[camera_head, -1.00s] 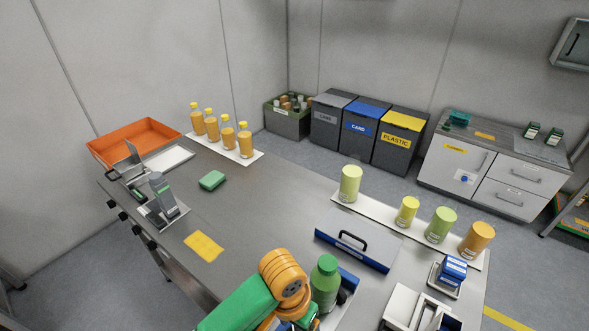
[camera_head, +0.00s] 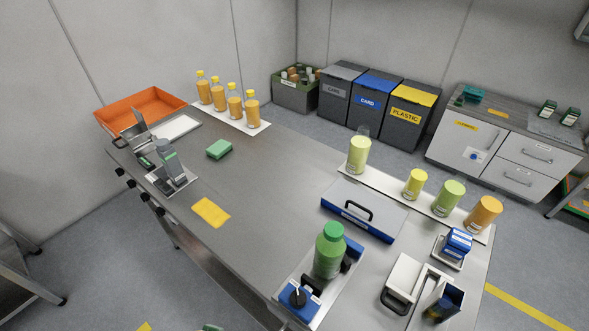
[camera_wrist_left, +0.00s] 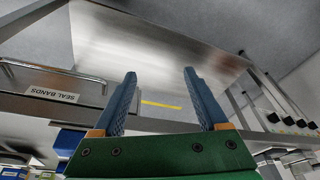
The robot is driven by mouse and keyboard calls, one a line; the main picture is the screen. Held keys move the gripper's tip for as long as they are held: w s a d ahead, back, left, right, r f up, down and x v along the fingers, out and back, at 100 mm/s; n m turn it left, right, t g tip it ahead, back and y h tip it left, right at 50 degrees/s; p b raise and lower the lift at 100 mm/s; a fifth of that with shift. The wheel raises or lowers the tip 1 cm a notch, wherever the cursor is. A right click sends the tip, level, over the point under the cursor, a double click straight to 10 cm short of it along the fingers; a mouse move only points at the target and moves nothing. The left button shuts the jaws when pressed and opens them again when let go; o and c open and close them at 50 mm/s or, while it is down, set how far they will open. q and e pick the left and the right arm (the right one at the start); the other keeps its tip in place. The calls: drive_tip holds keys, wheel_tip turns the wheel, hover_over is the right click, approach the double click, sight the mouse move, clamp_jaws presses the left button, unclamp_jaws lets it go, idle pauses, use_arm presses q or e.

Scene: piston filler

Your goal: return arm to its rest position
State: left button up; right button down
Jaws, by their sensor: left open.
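My left gripper (camera_wrist_left: 160,78) shows in the left wrist view with its two blue fingers spread wide and nothing between them. Beyond the fingers is a bare metal surface, blurred. In the head view the arm is out of the picture, except for a small green piece at the bottom edge that may be mine. My right gripper is in neither view. A green bottle (camera_head: 329,252) with a green cap stands upright in a blue-and-metal fixture (camera_head: 312,290) on the table (camera_head: 255,200), with no gripper at it.
Filled bottles (camera_head: 234,105), an orange tray (camera_head: 140,108), a green sponge (camera_head: 219,149) and a yellow cloth (camera_head: 211,212) are on the table. A blue-and-grey case (camera_head: 358,222) and several jars (camera_head: 448,197) are at the right. In the wrist view, a drawer labelled SEAL BANDS (camera_wrist_left: 52,94) is at left.

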use_arm(q)
drive_tip(key=s+f+b, duration=0.1)
drive_tip(key=s+f, duration=0.4)
drive_tip(key=f, duration=0.3)
drive_tip(key=s+a+f+g+b, duration=0.1)
drive_tip(key=s+f+b, duration=0.1)
drive_tip(key=s+f, duration=0.3)
drive_tip(key=s+a+f+g+b, duration=0.1)
drive_tip(key=s+f, duration=0.3)
drive_tip(key=f, duration=0.7)
drive_tip(key=shift+s, duration=0.4)
drive_tip(key=shift+a+f, duration=0.15)
